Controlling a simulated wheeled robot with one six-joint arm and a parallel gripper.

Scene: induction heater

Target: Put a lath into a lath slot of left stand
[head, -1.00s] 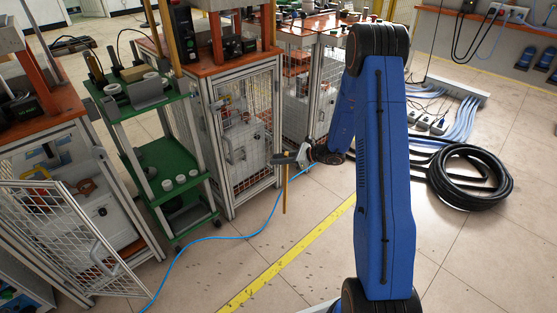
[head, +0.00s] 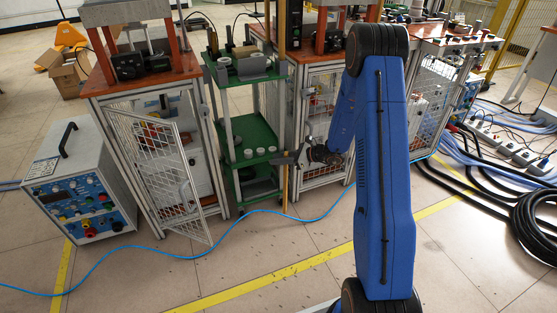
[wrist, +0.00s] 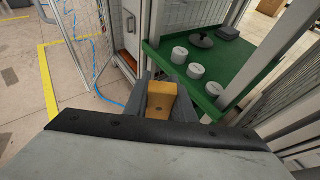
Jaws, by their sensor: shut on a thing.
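My gripper (head: 288,159) is shut on a yellow-brown lath (head: 285,188), which hangs upright below the jaws in the head view. In the wrist view the lath's end (wrist: 162,100) shows as a wooden block between the dark fingers. The left stand (head: 140,79) has an orange-brown top, a metal frame and an open mesh door, and is left of my gripper. I cannot make out its lath slots. Another upright wooden bar (head: 281,28) shows at the green trolley's right side.
A green shelf trolley (head: 250,157) with several white cylinders (wrist: 180,55) stands between the left stand and another stand. The open mesh door (head: 160,160) juts forward. A control box (head: 75,185) is at far left. A blue cable (head: 170,253) crosses the clear floor.

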